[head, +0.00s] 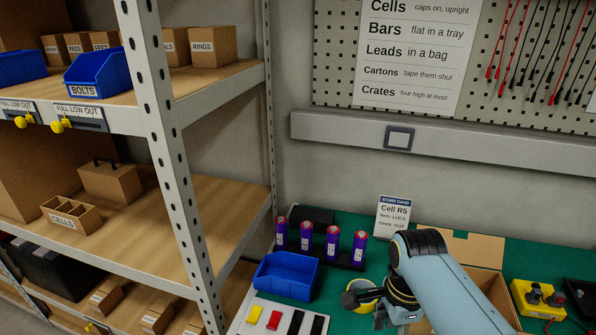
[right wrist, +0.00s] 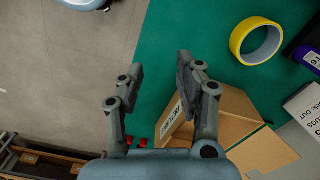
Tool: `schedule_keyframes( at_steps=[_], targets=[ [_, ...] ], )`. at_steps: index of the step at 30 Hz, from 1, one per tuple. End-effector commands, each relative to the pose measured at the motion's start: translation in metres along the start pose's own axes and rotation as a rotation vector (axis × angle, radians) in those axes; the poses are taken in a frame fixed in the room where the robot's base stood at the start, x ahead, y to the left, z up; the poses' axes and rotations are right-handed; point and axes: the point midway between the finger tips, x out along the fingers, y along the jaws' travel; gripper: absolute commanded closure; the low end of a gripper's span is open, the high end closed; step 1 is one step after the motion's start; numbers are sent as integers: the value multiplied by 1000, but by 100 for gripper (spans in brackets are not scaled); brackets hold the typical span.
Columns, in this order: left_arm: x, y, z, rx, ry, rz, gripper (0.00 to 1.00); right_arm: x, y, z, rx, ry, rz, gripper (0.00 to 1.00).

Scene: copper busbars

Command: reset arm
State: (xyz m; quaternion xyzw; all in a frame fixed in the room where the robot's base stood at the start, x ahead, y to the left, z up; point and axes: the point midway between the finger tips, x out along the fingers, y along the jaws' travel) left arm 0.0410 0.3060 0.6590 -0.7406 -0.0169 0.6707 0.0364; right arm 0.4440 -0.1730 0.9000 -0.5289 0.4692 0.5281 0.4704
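My right arm comes in from the lower right in the head view, and its gripper (head: 358,293) is low over the green-topped bench, partly in front of a yellow tape roll. In the right wrist view, the right gripper (right wrist: 158,78) has its two fingers well apart with nothing between them. Below it are the green bench top and the grey floor beyond its edge. The yellow tape roll (right wrist: 256,41) lies to the right of the fingers there, apart from them. My left gripper is in neither view.
An open cardboard box (head: 480,281) stands behind my right arm. Several purple cells (head: 332,243) stand upright behind a blue bin (head: 286,275). A store card (head: 393,217) stands at the back. A yellow device (head: 538,300) is at right. Shelving (head: 183,190) rises at left.

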Motion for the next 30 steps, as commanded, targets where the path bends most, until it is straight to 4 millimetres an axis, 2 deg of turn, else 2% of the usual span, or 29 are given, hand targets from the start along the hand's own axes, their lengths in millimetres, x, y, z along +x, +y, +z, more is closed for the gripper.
schedule_keyframes(
  at_steps=[2,8,13,17,20,23,24,26,27,29,30],
  targets=[
    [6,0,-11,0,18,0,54,10,7,0,0,-1,11,64],
    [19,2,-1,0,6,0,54,38,28,-3,2,4,46,64],
    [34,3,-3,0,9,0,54,70,56,-7,3,8,94,64],
    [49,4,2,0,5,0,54,105,88,-12,3,13,147,64],
    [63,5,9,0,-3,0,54,138,116,-16,-3,16,186,64],
    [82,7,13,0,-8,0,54,182,153,-21,-36,16,223,64],
    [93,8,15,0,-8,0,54,206,174,-25,-64,14,240,64],
    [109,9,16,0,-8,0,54,241,206,-30,-117,10,261,64],
    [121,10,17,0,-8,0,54,266,230,-33,-162,6,272,64],
    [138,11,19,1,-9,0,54,302,266,-40,-247,-2,282,64],
    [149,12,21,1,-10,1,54,325,291,-43,-311,-9,285,64]
  ],
)
